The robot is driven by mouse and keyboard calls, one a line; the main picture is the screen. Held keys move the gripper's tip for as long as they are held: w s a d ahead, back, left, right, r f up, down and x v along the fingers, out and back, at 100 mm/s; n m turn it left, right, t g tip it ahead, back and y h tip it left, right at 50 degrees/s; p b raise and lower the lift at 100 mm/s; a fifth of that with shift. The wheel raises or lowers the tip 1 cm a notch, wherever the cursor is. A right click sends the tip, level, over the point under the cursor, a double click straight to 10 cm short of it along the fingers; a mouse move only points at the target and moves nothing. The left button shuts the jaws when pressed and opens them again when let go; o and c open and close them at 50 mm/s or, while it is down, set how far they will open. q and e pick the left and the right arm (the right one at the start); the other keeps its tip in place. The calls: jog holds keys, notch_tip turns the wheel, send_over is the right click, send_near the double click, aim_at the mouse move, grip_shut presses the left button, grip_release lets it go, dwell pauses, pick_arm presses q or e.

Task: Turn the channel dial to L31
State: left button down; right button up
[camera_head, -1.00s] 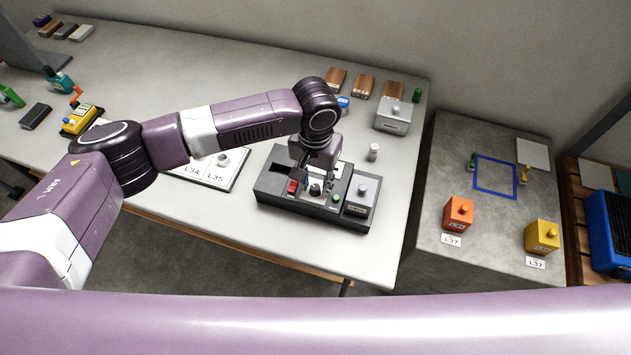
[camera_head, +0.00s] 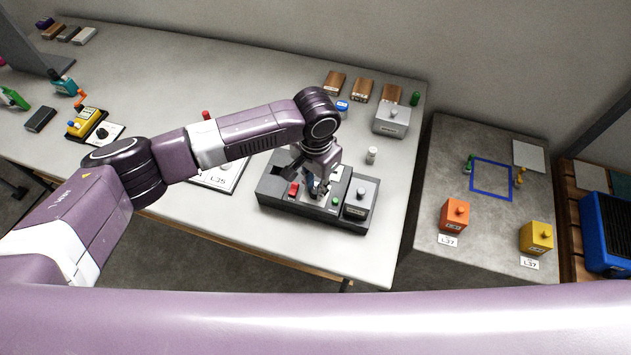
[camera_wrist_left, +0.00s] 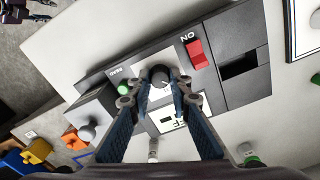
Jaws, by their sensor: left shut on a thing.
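The dark grey device (camera_head: 268,193) stands near the front of the table. Its channel dial (camera_wrist_left: 160,76) is a round black knob with a light mark, seen in the left wrist view between my fingertips. My left gripper (camera_wrist_left: 161,93) is shut on the dial; in the head view the gripper (camera_head: 318,188) comes down over the device and hides the dial. A white display (camera_wrist_left: 166,122) lies between the fingers, partly covered, and its reading is not clear. A red switch (camera_wrist_left: 197,53) marked ON and a green button (camera_wrist_left: 123,86) marked READ flank the dial. My right gripper is not in view.
A grey block with a knob (camera_head: 360,195) sits at the device's right end. A small white-capped bottle (camera_head: 371,155) and a grey box (camera_head: 391,121) stand behind. A label board (camera_head: 222,178) lies left, partly under my arm. Orange (camera_head: 455,214) and yellow (camera_head: 536,236) blocks stand on the right table.

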pick_arm(q)
jog(key=m+p, duration=0.1)
jog(key=m, duration=0.2)
jog(key=shift+r+m+p, duration=0.15)
jog(key=shift+m+p, duration=0.15)
jog(key=shift+p, duration=0.1)
jog(key=m+p, duration=0.1)
jog(key=m, duration=0.3)
jog(key=shift+d, duration=0.1)
jog(key=shift+m, duration=0.3)
jog(key=c, duration=1.8)
grip_release()
jog(key=shift+o, duration=0.2)
